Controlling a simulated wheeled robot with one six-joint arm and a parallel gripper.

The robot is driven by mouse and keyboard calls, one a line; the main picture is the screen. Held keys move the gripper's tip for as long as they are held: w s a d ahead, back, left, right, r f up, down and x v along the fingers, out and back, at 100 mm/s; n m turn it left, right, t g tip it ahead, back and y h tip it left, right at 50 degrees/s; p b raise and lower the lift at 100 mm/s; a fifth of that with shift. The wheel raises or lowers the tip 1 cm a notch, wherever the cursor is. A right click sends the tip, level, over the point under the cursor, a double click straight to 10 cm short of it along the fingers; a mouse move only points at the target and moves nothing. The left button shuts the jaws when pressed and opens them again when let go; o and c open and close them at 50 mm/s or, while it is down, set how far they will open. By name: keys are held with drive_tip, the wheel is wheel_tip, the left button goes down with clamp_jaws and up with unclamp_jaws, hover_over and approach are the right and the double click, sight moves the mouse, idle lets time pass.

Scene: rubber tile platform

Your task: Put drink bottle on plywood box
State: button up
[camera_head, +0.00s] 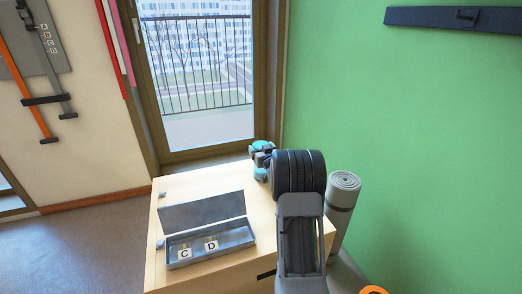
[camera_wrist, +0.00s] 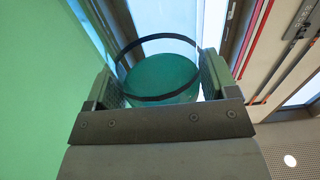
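The drink bottle (camera_head: 261,174) is teal and shows in the head view at the far right part of the plywood box, partly hidden by my gripper (camera_head: 262,159). In the wrist view the bottle (camera_wrist: 162,78) fills the space between both fingers of my gripper (camera_wrist: 158,90), which are shut on its sides. The plywood box (camera_head: 178,190) is pale wood with a flat top. The bottle is over or at its far edge; I cannot tell whether its base touches the top. My arm hides the box's right part.
An open grey metal case (camera_head: 210,240) with tags C and D lies on the box's front left. A rolled grey mat (camera_head: 342,200) stands right of the box. A glass door (camera_head: 205,80) is behind, a green wall (camera_head: 400,130) at right. The box top's back left is clear.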

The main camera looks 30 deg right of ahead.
drive_tip(key=shift+o, duration=1.2)
drive_tip(key=shift+r, duration=0.15)
drive_tip(key=p+v, duration=0.1)
drive_tip(key=v, duration=1.1)
drive_tip(key=shift+p, duration=0.3)
